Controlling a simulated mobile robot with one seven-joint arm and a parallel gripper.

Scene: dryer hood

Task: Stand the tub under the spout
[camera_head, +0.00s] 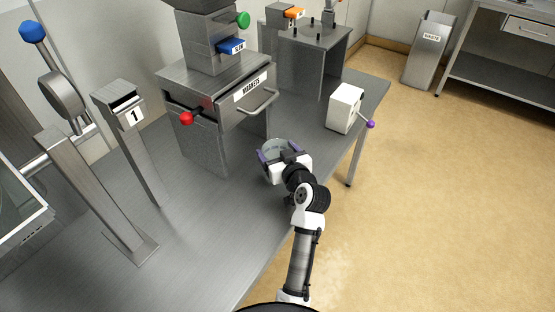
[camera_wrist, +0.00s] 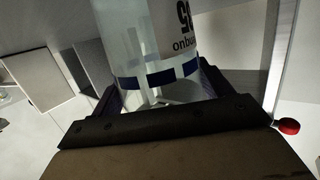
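The tub (camera_head: 276,146) is a pale translucent cylinder with a blue band, and lettering shows on it in the wrist view (camera_wrist: 150,40). My gripper (camera_head: 278,152) has its purple fingers on opposite sides of the tub and appears shut on it. It is over the near right part of the steel table, in front of the drawer cabinet. The fingers also flank the tub in the wrist view (camera_wrist: 162,92). I cannot tell whether the tub's base touches the table. No part is clearly recognisable as the spout.
A cabinet with a MAGNETS drawer (camera_head: 232,98), a red knob (camera_head: 186,118) and a blue lever (camera_head: 231,46) stands behind. A post marked 1 (camera_head: 132,120) is left. A white box with a purple-tipped lever (camera_head: 345,108) is right. The table (camera_head: 205,215) front is clear.

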